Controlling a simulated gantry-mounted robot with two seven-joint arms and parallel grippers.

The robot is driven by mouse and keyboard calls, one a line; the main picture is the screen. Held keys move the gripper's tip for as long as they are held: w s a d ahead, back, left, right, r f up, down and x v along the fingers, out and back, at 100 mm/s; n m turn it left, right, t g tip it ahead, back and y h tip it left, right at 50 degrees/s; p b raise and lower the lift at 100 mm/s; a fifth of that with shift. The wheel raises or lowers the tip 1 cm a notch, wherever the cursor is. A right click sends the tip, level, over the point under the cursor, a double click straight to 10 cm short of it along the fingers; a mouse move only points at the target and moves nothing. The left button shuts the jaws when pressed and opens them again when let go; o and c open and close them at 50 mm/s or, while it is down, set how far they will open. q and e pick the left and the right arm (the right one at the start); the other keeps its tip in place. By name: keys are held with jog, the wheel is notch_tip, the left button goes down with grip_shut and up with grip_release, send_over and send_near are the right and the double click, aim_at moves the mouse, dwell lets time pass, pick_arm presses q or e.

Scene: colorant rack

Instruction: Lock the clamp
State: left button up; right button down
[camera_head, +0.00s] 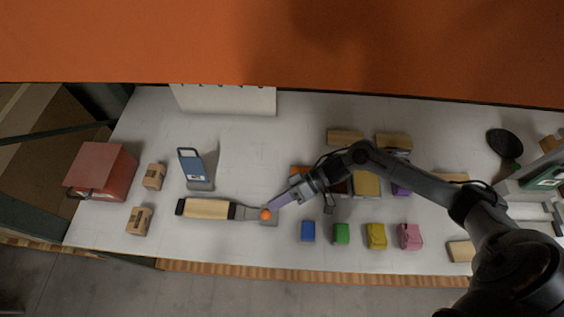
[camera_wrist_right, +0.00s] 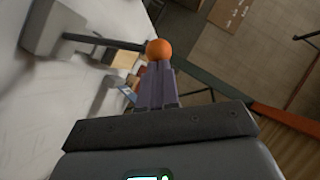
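The clamp has a grey base (camera_head: 269,222) on the white bench and a lever that ends in an orange ball (camera_head: 265,214). In the right wrist view the base (camera_wrist_right: 50,28) is at the upper left. A dark rod (camera_wrist_right: 105,41) runs from it to the orange ball (camera_wrist_right: 159,49). My right gripper (camera_head: 272,207) reaches in from the right, its purple fingers at the ball. In the wrist view the fingers (camera_wrist_right: 157,72) lie close together, with the ball right at their tips; exact contact is unclear. My left gripper is in neither view.
A wooden block with dark ends (camera_head: 207,208) lies left of the clamp. Blue (camera_head: 308,231), green (camera_head: 341,233), yellow (camera_head: 376,236) and pink (camera_head: 410,237) items line the front edge.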

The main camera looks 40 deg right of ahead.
jog(key=shift+s+a+r+n+h+p, duration=0.15)
jog(key=shift+s+a+n+h+p, duration=0.15)
jog(key=shift+s+a+p, duration=0.4)
jog(key=shift+s+a+f+p, duration=0.25)
jog(key=shift+a+p, duration=0.05)
jog(key=shift+p, duration=0.2)
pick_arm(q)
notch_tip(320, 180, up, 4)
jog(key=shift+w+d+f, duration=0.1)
pick_arm(e)
jog(key=shift+s+a+f, duration=0.1)
jog(key=shift+s+f, duration=0.1)
jog(key=shift+s, duration=0.05)
jog(key=shift+s+f, duration=0.1)
pick_arm(q)
jog(key=shift+p, duration=0.3)
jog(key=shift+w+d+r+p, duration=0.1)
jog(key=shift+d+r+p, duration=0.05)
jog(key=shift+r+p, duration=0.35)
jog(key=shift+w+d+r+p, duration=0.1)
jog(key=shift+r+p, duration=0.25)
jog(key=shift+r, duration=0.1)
pick_arm(e)
jog(key=d+r, duration=0.7)
jog(key=d, duration=0.4)
jog(key=shift+s+d+r, duration=0.15)
jog(key=shift+s+r, duration=0.1)
jog(key=shift+s, duration=0.1)
